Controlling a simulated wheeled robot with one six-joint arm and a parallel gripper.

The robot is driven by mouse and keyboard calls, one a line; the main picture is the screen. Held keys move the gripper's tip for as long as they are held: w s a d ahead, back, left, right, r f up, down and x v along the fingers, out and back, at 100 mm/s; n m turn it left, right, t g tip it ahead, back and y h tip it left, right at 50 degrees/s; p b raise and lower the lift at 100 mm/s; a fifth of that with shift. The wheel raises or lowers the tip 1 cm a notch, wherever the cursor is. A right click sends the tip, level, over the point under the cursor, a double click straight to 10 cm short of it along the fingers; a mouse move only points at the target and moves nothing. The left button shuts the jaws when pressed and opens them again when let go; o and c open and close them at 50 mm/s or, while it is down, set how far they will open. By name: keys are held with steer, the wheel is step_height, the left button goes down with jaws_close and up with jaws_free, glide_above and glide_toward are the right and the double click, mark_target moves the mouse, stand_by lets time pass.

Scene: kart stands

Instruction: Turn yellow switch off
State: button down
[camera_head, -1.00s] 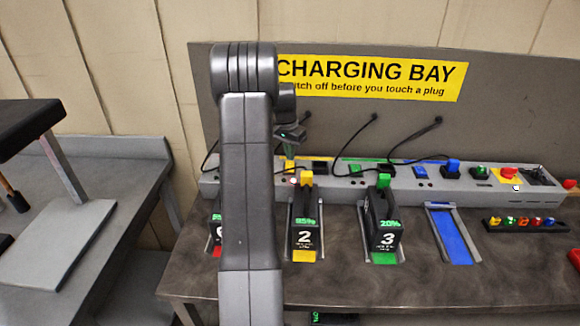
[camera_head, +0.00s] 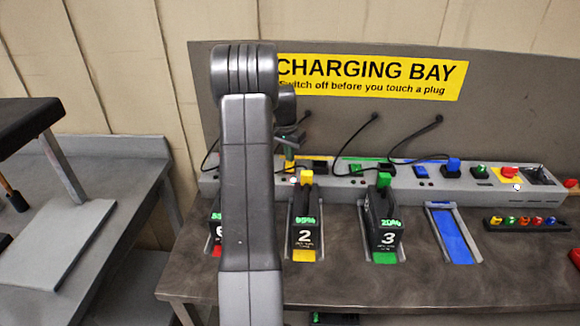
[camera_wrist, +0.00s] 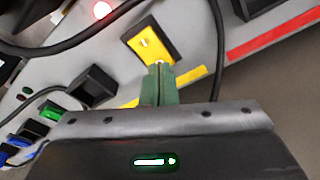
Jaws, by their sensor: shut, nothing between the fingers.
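The yellow switch (camera_wrist: 147,40) is a yellow rocker in a black frame on the grey charging strip. It also shows at the back of the strip in the head view (camera_head: 289,166), partly covered by my gripper. My gripper (camera_wrist: 160,67) is shut and empty, its green fingertips at the switch's near edge. I cannot tell whether they touch it. In the head view my gripper (camera_head: 289,153) points down over the switch. A light (camera_wrist: 102,10) beside the switch glows red.
A black socket (camera_wrist: 92,86) and a dark cable (camera_wrist: 60,50) lie close to my gripper. Battery 2 (camera_head: 304,225) and battery 3 (camera_head: 382,220) stand in front of the strip. A green switch (camera_head: 356,169) sits to the right. The bench front is clear.

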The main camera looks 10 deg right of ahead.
steer(key=shift+f, duration=0.4)
steer(key=shift+r, duration=0.1)
steer(key=shift+r+p, duration=2.1)
steer(key=shift+r, duration=1.35)
steer(key=shift+f, duration=0.2)
step_height(320, 180, down, 7)
steer(key=b, duration=0.4)
steer(key=shift+r+b, duration=0.1)
steer(key=shift+b, duration=0.3)
steer(key=shift+r, duration=0.1)
